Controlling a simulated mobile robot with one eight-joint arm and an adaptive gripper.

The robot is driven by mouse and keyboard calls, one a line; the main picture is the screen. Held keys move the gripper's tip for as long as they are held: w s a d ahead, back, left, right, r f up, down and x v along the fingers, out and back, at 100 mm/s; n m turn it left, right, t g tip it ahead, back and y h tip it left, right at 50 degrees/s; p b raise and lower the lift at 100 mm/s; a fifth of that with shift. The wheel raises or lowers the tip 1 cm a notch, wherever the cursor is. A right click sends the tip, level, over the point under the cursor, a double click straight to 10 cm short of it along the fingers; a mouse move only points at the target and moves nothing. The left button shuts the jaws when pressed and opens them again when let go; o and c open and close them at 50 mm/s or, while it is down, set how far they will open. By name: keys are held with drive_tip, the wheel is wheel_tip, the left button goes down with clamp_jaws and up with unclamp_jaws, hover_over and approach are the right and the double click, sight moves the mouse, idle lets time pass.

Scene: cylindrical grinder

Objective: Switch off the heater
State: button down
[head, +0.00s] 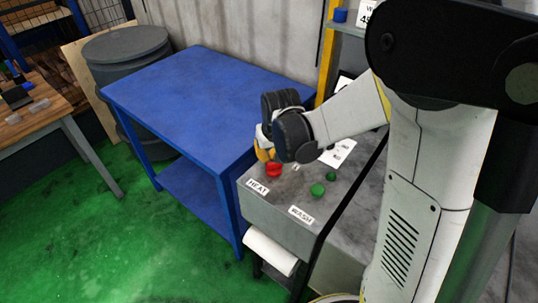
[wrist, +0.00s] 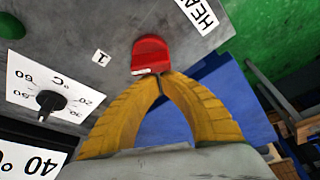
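The red knob (head: 274,170) sits on top of the grey control box (head: 275,207), by the label HEAT (head: 258,187). In the wrist view the red knob (wrist: 151,52) shows a white mark on its near edge, and a small label "1" (wrist: 102,57) lies to its left. My gripper (head: 265,155) is just behind the knob in the head view. In the wrist view the yellow fingers of my gripper (wrist: 160,77) meet at their tips, right at the knob's near edge. Nothing shows between them. Whether the tips touch the knob is unclear.
Green knobs (head: 317,190) and the label WASH (head: 301,214) are on the same box. A temperature dial (wrist: 50,101) lies left of my fingers. A bare blue table (head: 195,100) adjoins the box. A paper roll (head: 271,251) hangs on its front.

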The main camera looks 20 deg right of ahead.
drive_tip(key=shift+s+a+n+y, duration=0.15)
drive_tip(key=shift+n+y, duration=0.1)
drive_tip(key=shift+n, duration=0.5)
drive_tip(key=shift+w+a+n+y, duration=0.15)
drive_tip(key=shift+n+y, duration=0.1)
drive_tip(key=shift+n, duration=0.5)
drive_tip(key=shift+s, duration=0.1)
drive_tip(key=shift+s+a+n+y, duration=0.2)
drive_tip(key=shift+n+y, duration=0.1)
drive_tip(key=shift+n, duration=0.7)
drive_tip(key=shift+s+a+n+g+y, duration=0.1)
drive_tip(key=shift+a+n+g+y, duration=0.15)
drive_tip(key=shift+n, duration=1.15)
drive_tip(key=shift+s+a+n+g+y, duration=0.2)
drive_tip(key=shift+n+g+y, duration=0.1)
drive_tip(key=shift+n, duration=0.55)
drive_tip(key=shift+s+a+n+g+y, duration=0.1)
drive_tip(key=shift+s+n+g+y, duration=0.15)
drive_tip(key=shift+n, duration=0.6)
drive_tip(key=shift+s+n+g, duration=0.15)
drive_tip(key=shift+n+g, duration=0.15)
drive_tip(key=shift+n, duration=0.6)
drive_tip(key=shift+s, duration=0.2)
